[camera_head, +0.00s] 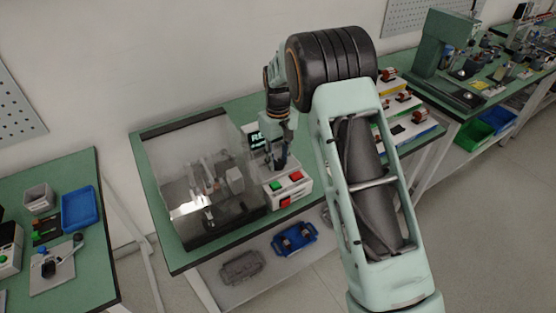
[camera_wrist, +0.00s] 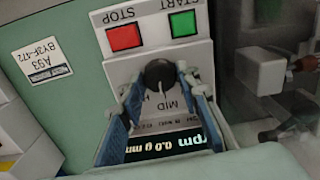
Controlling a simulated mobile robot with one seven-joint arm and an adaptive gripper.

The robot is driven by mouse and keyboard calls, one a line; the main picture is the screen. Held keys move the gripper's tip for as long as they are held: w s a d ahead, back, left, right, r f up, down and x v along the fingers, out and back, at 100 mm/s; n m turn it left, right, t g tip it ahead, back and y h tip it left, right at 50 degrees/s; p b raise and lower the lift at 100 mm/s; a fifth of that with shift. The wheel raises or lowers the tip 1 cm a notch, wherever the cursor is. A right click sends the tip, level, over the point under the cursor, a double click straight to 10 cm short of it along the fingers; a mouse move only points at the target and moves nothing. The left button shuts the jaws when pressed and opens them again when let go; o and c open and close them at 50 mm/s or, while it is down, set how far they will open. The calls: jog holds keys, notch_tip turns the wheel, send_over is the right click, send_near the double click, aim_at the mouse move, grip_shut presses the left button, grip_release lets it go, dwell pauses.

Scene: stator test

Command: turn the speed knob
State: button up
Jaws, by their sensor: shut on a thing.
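The speed knob (camera_wrist: 160,74) is a dark round knob with a light pointer line, on the pale control panel (camera_wrist: 150,58). The word MID is printed beside it. My gripper (camera_wrist: 158,88) has a blue finger on each side of the knob and is shut on it. In the head view my gripper (camera_head: 277,160) reaches down to the control box (camera_head: 302,188), and the knob is hidden there. A lit display (camera_wrist: 168,146) reading "rpm" and "0.0 g mm" shows between the fingers in the wrist view.
A red STOP button (camera_wrist: 124,37) and a green START button (camera_wrist: 183,24) sit close beyond the knob. A clear-covered machine (camera_head: 190,180) stands just left of the control box. Blue (camera_head: 295,238) and grey parts lie on the lower shelf.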

aim_at(279, 162)
jog(key=m+b, duration=0.1)
jog(key=m, duration=0.3)
jog(key=shift+m+b, duration=0.4)
jog(key=shift+m, duration=1.7)
jog(key=o, duration=1.2)
jog(key=shift+c, duration=0.2)
notch_tip(279, 162, up, 12)
jog(key=shift+r, duration=0.15)
